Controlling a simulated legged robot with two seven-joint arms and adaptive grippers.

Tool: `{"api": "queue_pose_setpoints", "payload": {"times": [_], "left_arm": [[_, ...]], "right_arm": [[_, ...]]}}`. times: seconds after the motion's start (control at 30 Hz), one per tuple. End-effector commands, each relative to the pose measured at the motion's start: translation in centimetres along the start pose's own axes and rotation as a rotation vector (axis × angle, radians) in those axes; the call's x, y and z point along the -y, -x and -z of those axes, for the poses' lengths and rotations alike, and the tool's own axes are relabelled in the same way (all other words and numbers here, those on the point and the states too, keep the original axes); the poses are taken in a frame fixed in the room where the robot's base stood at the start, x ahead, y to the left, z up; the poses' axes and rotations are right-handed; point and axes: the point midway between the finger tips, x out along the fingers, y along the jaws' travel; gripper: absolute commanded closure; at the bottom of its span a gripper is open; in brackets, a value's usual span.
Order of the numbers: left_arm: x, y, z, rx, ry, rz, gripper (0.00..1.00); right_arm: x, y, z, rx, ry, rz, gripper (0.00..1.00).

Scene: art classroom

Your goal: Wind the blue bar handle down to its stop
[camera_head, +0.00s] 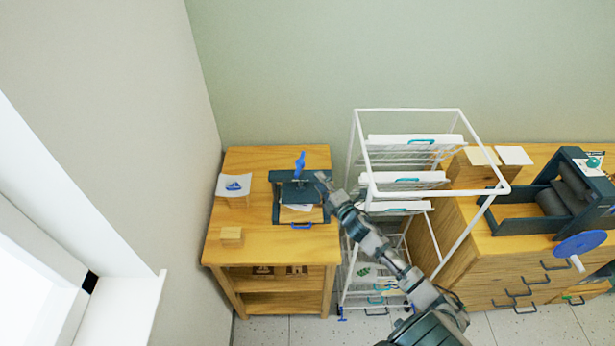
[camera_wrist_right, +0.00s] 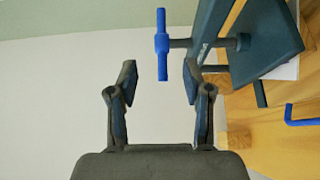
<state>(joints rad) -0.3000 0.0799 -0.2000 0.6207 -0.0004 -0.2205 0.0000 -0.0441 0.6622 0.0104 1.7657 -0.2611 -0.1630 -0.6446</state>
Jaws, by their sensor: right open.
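The blue bar handle (camera_head: 300,162) stands on top of a small dark blue press on the wooden cabinet at left. In the right wrist view the blue bar (camera_wrist_right: 162,65) shows lengthwise in the gap between my fingertips, with its hub beyond them; I see no contact. The press (camera_head: 287,192) has a dark plate (camera_wrist_right: 270,45) with white paper by it. My right gripper (camera_head: 323,179) is just right of the handle in the head view; in the wrist view its fingers (camera_wrist_right: 161,80) are apart and empty. My left gripper is not in view.
A small card with a blue boat (camera_head: 234,185) and a wooden block (camera_head: 231,234) are left of the press. A blue pull (camera_head: 300,226) is at its front. A white drying rack (camera_head: 411,109) stands close to my right arm. A roller press (camera_head: 570,190) is at far right.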

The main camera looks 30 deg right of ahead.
Motion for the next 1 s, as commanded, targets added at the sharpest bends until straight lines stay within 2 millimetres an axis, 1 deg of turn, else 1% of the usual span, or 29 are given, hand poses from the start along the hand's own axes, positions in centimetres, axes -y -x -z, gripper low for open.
{"api": "queue_pose_setpoints", "payload": {"times": [0.03,0.1,0.2,0.37,0.47,0.57,0.8,0.9,1.0], "left_arm": [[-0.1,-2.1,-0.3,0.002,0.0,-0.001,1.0],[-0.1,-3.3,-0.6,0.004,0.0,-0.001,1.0],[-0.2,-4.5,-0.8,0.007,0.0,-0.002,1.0],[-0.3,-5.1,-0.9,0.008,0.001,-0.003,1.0],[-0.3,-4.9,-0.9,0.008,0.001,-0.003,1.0],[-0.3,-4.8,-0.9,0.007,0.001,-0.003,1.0],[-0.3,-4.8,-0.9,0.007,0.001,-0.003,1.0],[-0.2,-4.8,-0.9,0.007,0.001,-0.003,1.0],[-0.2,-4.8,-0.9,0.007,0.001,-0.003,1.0]], "right_arm": [[1.0,0.0,-0.1,-0.002,-0.003,-0.002,0.5],[1.0,0.1,0.0,-0.01,-0.003,0.001,0.5],[0.9,0.2,0.4,-0.029,0.0,0.007,0.5],[0.4,0.1,0.8,-0.052,0.006,0.012,0.5],[0.2,-0.8,0.9,-0.054,0.006,0.012,0.5],[0.0,-2.5,1.1,-0.054,0.005,0.01,0.5],[0.2,-7.6,1.3,-0.053,0.005,0.011,0.5],[0.3,-9.3,1.4,-0.053,0.006,0.012,0.5],[0.3,-10.6,1.4,-0.053,0.006,0.012,0.5]]}}
